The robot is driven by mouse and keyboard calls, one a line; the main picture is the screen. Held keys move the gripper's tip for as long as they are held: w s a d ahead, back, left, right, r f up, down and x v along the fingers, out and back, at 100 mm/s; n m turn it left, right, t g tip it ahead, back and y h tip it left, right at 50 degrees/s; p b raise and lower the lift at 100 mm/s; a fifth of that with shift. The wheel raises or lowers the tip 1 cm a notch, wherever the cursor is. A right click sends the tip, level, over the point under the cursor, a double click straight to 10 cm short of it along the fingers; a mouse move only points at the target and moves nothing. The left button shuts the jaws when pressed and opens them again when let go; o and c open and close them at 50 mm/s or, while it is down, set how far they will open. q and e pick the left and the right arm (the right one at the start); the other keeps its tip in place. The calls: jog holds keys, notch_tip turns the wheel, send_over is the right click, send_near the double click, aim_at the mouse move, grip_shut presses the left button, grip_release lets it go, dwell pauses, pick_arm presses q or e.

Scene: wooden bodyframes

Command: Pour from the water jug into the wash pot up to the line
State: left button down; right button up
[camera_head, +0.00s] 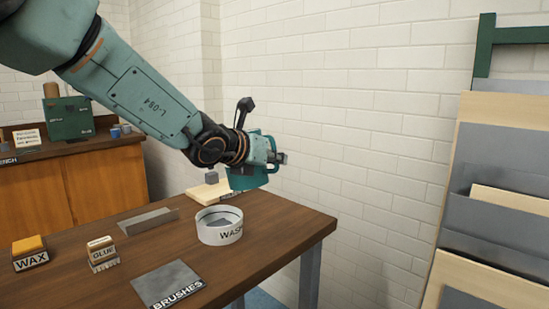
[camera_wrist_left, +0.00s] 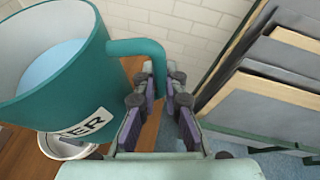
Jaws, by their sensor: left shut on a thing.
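The teal water jug (camera_head: 246,182) is held in the air above the back right part of the table, partly hidden behind my left gripper (camera_head: 281,158). In the left wrist view the jug (camera_wrist_left: 85,82) shows its label, its open mouth and pale blue water (camera_wrist_left: 52,65) inside. My left gripper (camera_wrist_left: 160,88) is shut on the jug's handle (camera_wrist_left: 138,47). The white wash pot (camera_head: 222,236) stands on the table in front of and below the jug, with a dark line near its rim. In the left wrist view the pot (camera_wrist_left: 62,150) shows partly, below the jug. My right gripper is out of view.
On the wooden table (camera_head: 150,245) are a wax block (camera_head: 29,252), a glue block (camera_head: 102,253), a brushes plate (camera_head: 168,284), a grey bar (camera_head: 148,221) and a pale board (camera_head: 205,192). A panel rack (camera_head: 500,180) stands at right. A bench (camera_head: 75,185) is behind.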

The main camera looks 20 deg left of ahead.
pick_arm(q)
jog(key=shift+d+r+n+h+p, duration=0.25)
jog(key=shift+n+h+p, duration=0.15)
jog(key=shift+p, duration=0.95)
dwell(1.4)
jog(key=shift+r+n+h+p, duration=0.1)
jog(key=shift+n+h+p, duration=0.55)
jog(key=shift+p, duration=1.85)
dwell(2.8)
